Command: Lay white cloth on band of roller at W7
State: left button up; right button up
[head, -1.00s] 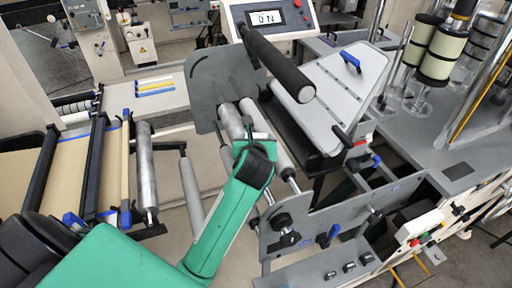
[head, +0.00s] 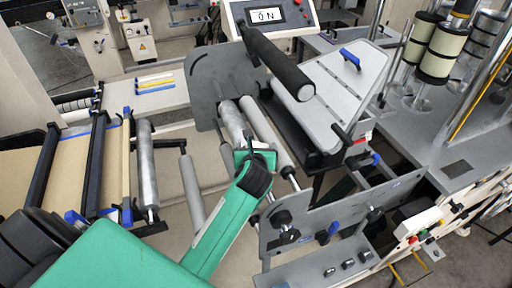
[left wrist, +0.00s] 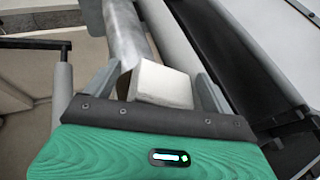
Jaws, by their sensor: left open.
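My left gripper (left wrist: 158,90) is open, with a finger on each side of a white folded piece that looks like the white cloth (left wrist: 163,84). In the left wrist view the cloth lies at the near end of a grey metal roller (left wrist: 124,36). I cannot tell whether it touches the roller or the fingers. In the head view my left gripper (head: 258,155) is over the near part of the paired rollers (head: 232,122), and my wrist hides much of that spot. No W7 label or band is readable. My right gripper is not in view.
A second roller (head: 265,132) runs close beside the first. A grey side plate (head: 205,85) stands behind, and a front plate (head: 340,215) with knobs stands nearer. A black roller (head: 280,65) juts out above. A sloped white panel (head: 335,95) is to the right.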

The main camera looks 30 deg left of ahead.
pick_arm(q)
jog(key=shift+r, duration=0.15)
jog(key=shift+s+d, duration=0.1)
jog(key=shift+s, duration=0.1)
jog(key=b+v, duration=0.3)
jog(key=v, duration=0.8)
jog(key=shift+s+r, duration=0.2)
